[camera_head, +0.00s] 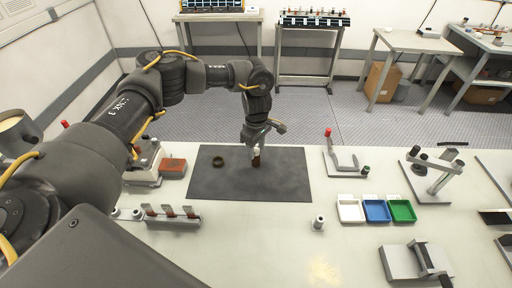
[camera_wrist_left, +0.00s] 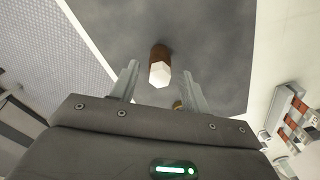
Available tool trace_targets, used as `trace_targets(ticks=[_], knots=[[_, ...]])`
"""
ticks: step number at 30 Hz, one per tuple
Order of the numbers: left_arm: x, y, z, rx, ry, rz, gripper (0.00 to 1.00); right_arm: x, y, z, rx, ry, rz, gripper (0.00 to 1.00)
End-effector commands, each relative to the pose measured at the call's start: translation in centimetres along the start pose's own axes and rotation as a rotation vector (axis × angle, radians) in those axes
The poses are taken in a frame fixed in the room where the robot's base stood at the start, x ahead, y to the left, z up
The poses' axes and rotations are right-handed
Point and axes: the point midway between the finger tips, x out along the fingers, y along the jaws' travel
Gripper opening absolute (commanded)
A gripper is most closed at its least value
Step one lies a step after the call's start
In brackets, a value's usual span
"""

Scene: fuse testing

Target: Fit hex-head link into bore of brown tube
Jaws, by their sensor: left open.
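A brown tube (camera_head: 256,162) stands on the dark mat (camera_head: 285,185), below my left gripper (camera_head: 257,146). A white piece with a hexagonal-looking end (camera_wrist_left: 160,74) is at the tube's top, nearest the wrist camera; the brown body (camera_wrist_left: 159,52) shows behind it. I cannot tell how deep the white piece sits in the bore. My left gripper is open, its two fingers (camera_wrist_left: 160,80) apart on either side of the white piece, with visible gaps. A small brass-coloured thing (camera_wrist_left: 178,104) is partly hidden by the gripper body. My right gripper is not in view.
A dark ring (camera_head: 224,160) lies on the mat's left part. A red block (camera_head: 174,167) and a clip rack (camera_head: 165,215) stand left. White (camera_head: 350,211), blue (camera_head: 376,211) and green (camera_head: 402,211) trays are right. The mat's right part is clear.

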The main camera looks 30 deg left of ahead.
Motion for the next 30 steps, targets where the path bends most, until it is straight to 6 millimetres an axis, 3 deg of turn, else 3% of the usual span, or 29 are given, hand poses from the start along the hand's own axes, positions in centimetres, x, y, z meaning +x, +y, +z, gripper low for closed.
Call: trace_targets(ticks=[8,15,21,30], knots=[[-1.7,0.1,0.0,0.001,-0.001,0.003,0.46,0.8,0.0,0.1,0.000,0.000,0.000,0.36],[-6.7,0.1,0.0,0.003,0.001,0.006,0.46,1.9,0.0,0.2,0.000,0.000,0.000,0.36],[-9.7,0.1,0.0,0.001,0.001,0.003,0.46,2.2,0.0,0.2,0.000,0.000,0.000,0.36],[-10.8,-0.1,0.0,0.000,0.000,-0.001,0.46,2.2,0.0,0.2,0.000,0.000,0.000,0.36]])
